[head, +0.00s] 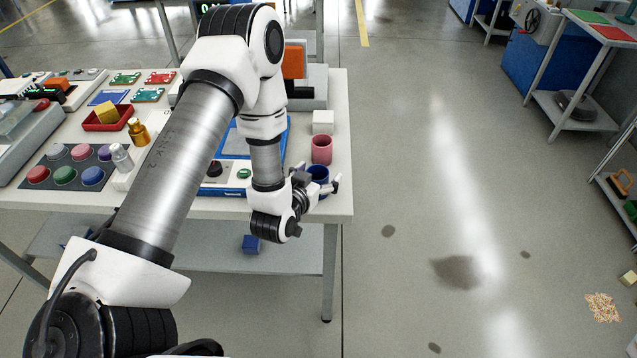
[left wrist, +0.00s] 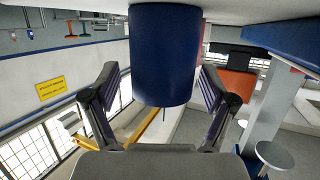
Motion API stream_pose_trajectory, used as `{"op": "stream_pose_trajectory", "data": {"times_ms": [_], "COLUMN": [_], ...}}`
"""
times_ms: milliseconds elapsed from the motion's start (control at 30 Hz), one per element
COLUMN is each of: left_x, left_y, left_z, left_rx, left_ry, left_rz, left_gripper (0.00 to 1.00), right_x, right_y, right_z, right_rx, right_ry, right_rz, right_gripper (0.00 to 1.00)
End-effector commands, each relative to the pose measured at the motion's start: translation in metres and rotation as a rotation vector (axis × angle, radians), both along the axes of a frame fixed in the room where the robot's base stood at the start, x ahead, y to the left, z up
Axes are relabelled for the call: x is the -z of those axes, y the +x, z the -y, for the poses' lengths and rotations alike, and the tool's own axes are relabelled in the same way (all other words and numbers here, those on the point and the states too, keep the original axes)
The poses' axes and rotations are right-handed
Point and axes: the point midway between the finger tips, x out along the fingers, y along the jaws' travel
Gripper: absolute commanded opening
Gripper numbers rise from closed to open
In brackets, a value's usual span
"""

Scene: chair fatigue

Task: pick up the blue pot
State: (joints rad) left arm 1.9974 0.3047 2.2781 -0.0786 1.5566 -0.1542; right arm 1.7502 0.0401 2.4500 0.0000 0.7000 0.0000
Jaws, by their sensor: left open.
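The blue pot (head: 318,174) stands near the front right corner of the white table, just in front of a pink pot (head: 321,149). My left gripper (head: 322,187) is at the blue pot, partly covering it in the head view. In the left wrist view the blue pot (left wrist: 165,50) sits between the two spread fingers of my left gripper (left wrist: 160,82), one on each side. The gripper is open, with a visible gap on at least the left side. Whether a finger touches the pot is hard to tell. My right gripper is not in view.
The white table (head: 338,120) also holds a cream block (head: 323,122), a blue-edged device (head: 225,192), a red tray (head: 107,118) and several coloured round lids. A blue cube (head: 251,244) lies on the shelf below.

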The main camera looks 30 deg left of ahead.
Motion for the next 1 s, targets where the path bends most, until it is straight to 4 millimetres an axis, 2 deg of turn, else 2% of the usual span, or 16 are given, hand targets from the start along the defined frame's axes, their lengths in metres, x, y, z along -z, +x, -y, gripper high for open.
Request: {"op": "stream_pose_trajectory", "data": {"times_ms": [100, 167, 200, 300, 733, 867, 1000], "left_x": [0.001, 0.001, 0.001, 0.001, -0.003, -0.014, -0.034], "left_y": [-0.001, -0.001, -0.001, -0.001, -0.001, 0.000, 0.000], "left_z": [0.000, 0.000, 0.000, 0.000, 0.000, 0.000, 0.000], "left_rx": [0.000, 0.000, 0.000, 0.000, 0.000, -0.002, -0.001], "left_ry": [0.000, 0.000, 0.000, 0.000, 0.000, -0.001, -0.001], "left_rz": [-0.001, -0.001, -0.001, -0.001, -0.001, 0.001, 0.003], "left_gripper": [0.84, 0.63, 0.49, 0.18, 0.18, 0.18, 0.18], "right_x": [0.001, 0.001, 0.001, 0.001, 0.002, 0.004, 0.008], "right_y": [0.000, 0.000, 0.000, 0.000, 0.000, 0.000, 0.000], "right_z": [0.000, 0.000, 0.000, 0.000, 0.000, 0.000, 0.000], "right_rx": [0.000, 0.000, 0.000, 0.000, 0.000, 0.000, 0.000], "right_ry": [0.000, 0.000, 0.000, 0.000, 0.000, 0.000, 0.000], "right_rz": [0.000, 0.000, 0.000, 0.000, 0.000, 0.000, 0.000], "right_gripper": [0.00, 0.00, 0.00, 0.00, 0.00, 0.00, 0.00]}}
